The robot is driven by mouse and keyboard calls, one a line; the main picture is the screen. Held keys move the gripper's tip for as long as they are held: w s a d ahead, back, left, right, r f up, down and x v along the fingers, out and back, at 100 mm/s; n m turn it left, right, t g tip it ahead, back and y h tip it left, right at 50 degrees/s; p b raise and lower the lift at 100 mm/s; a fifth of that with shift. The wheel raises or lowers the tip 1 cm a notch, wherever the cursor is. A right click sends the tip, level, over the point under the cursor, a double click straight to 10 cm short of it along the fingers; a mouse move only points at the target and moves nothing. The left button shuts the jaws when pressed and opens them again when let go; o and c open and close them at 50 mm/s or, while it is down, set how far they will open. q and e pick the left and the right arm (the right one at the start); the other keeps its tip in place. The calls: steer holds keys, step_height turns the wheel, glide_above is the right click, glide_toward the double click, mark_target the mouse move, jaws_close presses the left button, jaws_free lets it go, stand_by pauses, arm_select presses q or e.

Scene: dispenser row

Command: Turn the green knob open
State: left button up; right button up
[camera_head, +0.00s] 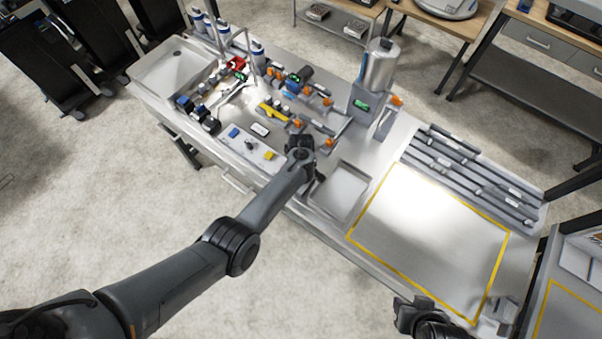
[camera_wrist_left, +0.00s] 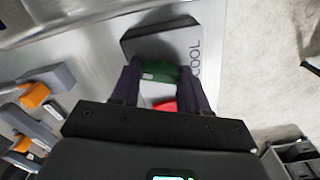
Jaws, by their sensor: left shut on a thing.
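The green knob (camera_wrist_left: 160,70) sits at a grey block (camera_wrist_left: 165,42) marked "COOL" in the left wrist view. My left gripper (camera_wrist_left: 160,78) has its two dark fingers on either side of the knob and is shut on it. A small red part (camera_wrist_left: 165,106) shows between the fingers, nearer my palm. In the head view my left gripper (camera_head: 301,150) is at the bench's front half, and it hides the knob there. Part of my right arm's dark end (camera_head: 425,318) shows at the bottom right; its fingers cannot be made out.
Orange-handled levers (camera_head: 297,124) stand behind and left of my left gripper. A steel canister dispenser (camera_head: 380,66) rises behind it. A white panel with coloured knobs (camera_head: 250,146) lies to its left. A shallow tray (camera_head: 341,190) and a clear yellow-outlined area (camera_head: 430,235) are to its right.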

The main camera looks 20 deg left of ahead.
arm_select(q)
steer(key=shift+n, duration=2.2)
steer(key=shift+a, duration=0.1)
steer(key=o, duration=1.1)
steer(key=shift+c, duration=0.2)
step_height(320, 180, up, 11)
steer(key=p, duration=0.3)
steer(key=shift+f, duration=0.15)
